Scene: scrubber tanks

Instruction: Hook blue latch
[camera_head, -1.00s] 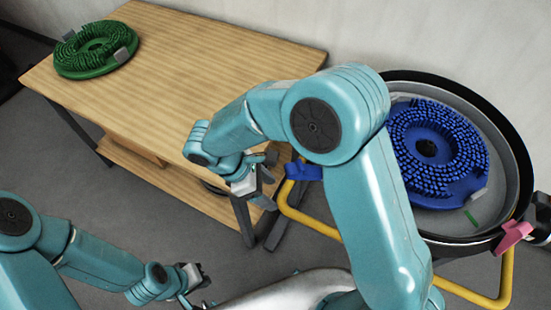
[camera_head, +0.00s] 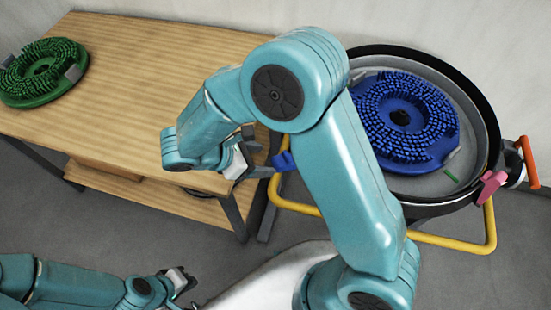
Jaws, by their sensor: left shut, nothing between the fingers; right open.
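The blue latch (camera_head: 284,160) sits on the left side of the round black-rimmed tank (camera_head: 490,140), by the yellow tube frame. My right gripper (camera_head: 264,158) is open just left of the latch, its fingers pointing toward it. The fingertips are at or very near the latch's left edge; I cannot tell whether they touch. My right arm covers part of the tank's left rim beside the latch. My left gripper (camera_head: 184,282) is shut and empty at the lower left, far from the latch.
A blue round brush (camera_head: 440,125) lies in the tank. A pink latch (camera_head: 491,186) and an orange handle (camera_head: 528,162) are on its right. A wooden table (camera_head: 150,70) with a green brush (camera_head: 40,72) stands at left. The yellow frame (camera_head: 450,243) runs below the tank.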

